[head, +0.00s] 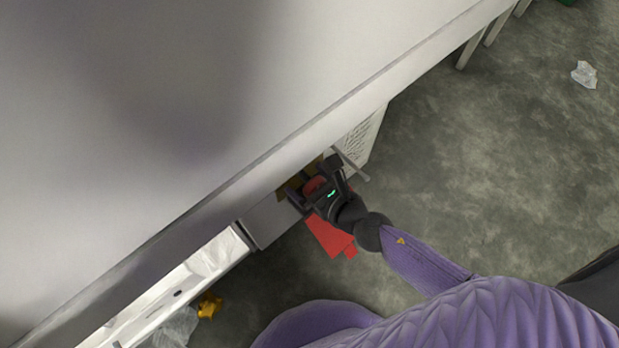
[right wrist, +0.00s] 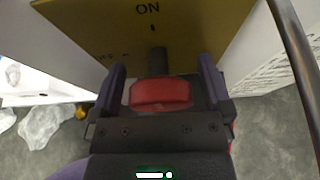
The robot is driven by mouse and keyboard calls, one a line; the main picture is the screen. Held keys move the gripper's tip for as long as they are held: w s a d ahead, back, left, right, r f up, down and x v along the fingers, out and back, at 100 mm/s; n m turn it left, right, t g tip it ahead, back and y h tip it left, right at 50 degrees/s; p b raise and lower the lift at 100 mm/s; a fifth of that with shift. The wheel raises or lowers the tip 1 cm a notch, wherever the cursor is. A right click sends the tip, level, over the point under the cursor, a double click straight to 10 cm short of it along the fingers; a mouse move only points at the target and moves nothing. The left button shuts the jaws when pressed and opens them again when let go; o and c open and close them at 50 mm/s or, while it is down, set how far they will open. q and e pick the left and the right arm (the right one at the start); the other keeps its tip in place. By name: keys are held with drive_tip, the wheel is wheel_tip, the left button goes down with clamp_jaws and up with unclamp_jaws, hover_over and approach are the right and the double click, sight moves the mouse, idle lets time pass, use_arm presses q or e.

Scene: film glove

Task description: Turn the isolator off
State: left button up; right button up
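The isolator is a yellow plate (right wrist: 205,30) marked ON, with a red handle (right wrist: 160,95) on a dark shaft. In the head view the plate is mostly hidden under the overhanging white top, and the red handle (head: 313,186) shows beside my gripper. My right gripper (head: 306,190) is at the isolator. In the right wrist view its two fingers (right wrist: 161,85) stand on either side of the red handle, with narrow gaps showing at both sides, so it looks open around the handle. My left gripper is not in view.
A large white surface (head: 300,60) overhangs the isolator. A red piece (head: 330,237) shows below the gripper. Crumpled clear plastic (head: 584,74) lies on open grey floor.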

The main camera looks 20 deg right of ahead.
drive_tip(key=c, duration=1.1)
drive_tip(key=shift+c, duration=0.2)
